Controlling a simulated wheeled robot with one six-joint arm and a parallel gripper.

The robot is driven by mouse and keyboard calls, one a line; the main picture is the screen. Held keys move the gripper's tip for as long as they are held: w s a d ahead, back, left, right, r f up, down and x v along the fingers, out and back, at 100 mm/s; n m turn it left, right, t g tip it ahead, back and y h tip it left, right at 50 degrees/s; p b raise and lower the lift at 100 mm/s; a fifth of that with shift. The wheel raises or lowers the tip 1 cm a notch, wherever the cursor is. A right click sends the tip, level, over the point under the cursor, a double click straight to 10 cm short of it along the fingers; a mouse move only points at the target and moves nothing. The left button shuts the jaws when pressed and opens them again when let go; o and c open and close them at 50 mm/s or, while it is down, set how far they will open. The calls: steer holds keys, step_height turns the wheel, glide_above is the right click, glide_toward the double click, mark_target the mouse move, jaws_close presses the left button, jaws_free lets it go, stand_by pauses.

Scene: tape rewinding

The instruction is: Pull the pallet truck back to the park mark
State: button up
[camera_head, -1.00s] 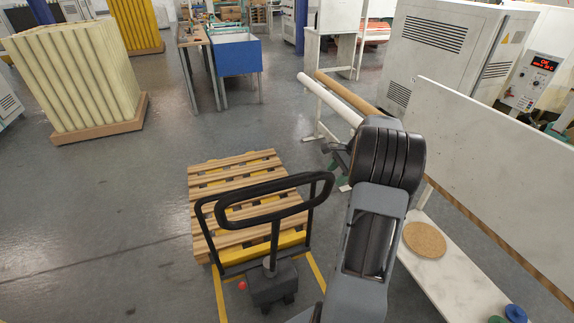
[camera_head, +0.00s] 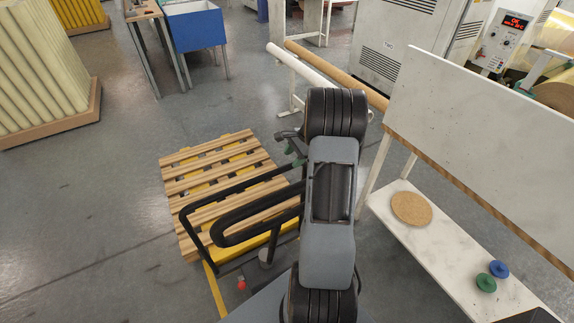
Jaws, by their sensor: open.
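The pallet truck (camera_head: 252,240) has a yellow frame and a black looped handle (camera_head: 232,228). Its forks are under a slatted wooden pallet (camera_head: 215,165). My arm hides the right end of the handle and part of the truck's dark base. My gripper (camera_head: 296,155) is dark with green at its fingers and looks open. It appears at the pallet's right edge, above the handle in the picture, apart from it and holding nothing visible. A yellow line (camera_head: 215,290) shows on the floor beside the truck's base, perhaps part of the park mark; the rest is hidden.
A white bench (camera_head: 380,225) with an upright panel (camera_head: 480,130) stands close on the right, holding a cork disc (camera_head: 411,208). Rolls on a stand (camera_head: 305,68) are behind my arm. A blue bin (camera_head: 197,30) is at the back.

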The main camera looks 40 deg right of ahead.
mark_target(287, 166)
steer(key=shift+x, duration=2.65)
steer(key=shift+c, duration=0.3)
jaws_close()
